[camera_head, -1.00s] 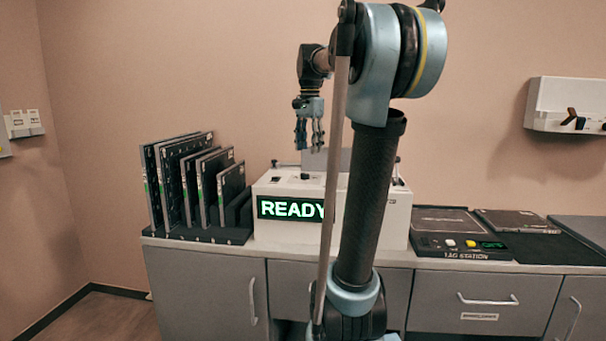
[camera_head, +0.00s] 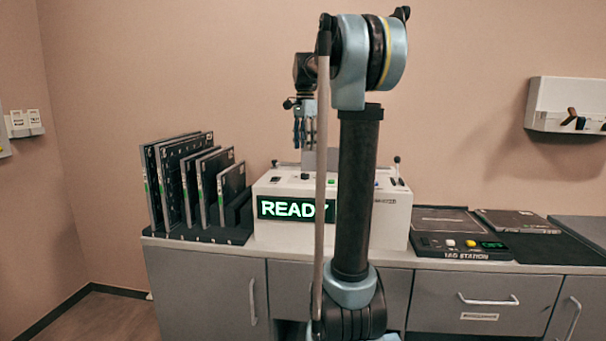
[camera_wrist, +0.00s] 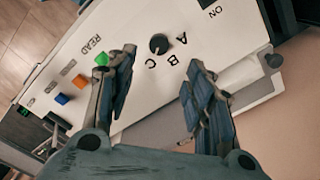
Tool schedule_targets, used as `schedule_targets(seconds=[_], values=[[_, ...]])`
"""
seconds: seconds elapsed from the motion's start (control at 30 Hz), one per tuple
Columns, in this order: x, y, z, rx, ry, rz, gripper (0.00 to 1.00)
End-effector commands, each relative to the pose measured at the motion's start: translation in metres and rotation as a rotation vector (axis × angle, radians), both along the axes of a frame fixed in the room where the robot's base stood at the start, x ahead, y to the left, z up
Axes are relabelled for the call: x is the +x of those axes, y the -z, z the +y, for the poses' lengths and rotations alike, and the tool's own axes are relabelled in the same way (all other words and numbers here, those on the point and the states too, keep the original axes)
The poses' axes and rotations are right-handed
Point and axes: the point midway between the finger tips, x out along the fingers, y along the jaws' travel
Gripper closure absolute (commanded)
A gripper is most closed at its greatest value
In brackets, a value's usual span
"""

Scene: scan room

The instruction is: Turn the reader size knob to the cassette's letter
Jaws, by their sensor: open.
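The reader (camera_head: 275,187) is a white box on the counter with a lit READY display on its front. Its black size knob (camera_wrist: 159,43) shows in the wrist view, with the letters A, B and C (camera_wrist: 167,62) printed around it. I cannot tell surely which letter its mark faces. My gripper (camera_wrist: 160,82) is open and empty above the reader top, with the knob beyond the gap between the fingers. In the head view my gripper (camera_head: 305,140) hangs over the reader, fingers down. No cassette letter is readable.
A green button (camera_wrist: 101,59) by READ, an orange one (camera_wrist: 79,81) and a blue one (camera_wrist: 62,99) lie near the left finger. A rack holds several dark cassettes (camera_head: 192,185) left of the reader. The tag station (camera_head: 462,243) stands to the right.

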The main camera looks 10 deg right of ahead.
Motion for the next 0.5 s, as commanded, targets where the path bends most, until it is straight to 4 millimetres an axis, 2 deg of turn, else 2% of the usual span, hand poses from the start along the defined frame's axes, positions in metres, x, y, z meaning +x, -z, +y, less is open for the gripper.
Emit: schedule_targets(seconds=[0.3,0.5], values=[[0.0,0.056,0.0,0.0,0.0,0.0,0.52],[0.0,0.086,0.0,0.0,0.0,0.0,0.52]])
